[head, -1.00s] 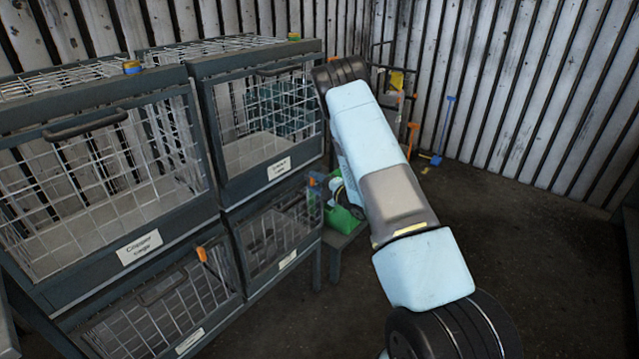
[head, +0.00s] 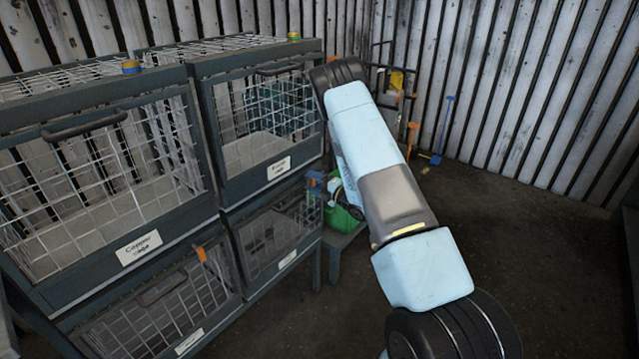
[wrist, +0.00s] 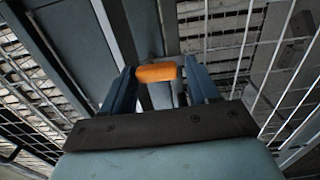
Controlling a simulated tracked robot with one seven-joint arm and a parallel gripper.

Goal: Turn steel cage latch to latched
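The orange latch handle (wrist: 157,72) shows in the wrist view, lying crosswise between the two blue fingers of my gripper (wrist: 160,80). Its ends meet both fingertips, so the gripper looks shut on it. A grey cage frame bar and wire mesh lie behind it. In the head view my gripper (head: 316,182) is mostly hidden behind my arm, at the right edge of the right-hand cages. The latch there is hidden, and its exact turn cannot be read. I cannot tell from the labels which cage is the steel one.
The upper left cage (head: 118,215) is labelled as a copper cage. An orange latch (head: 201,254) shows on the lower left cage. A green container (head: 342,217) stands on a low stand behind my arm. Open floor (head: 530,270) lies to the right.

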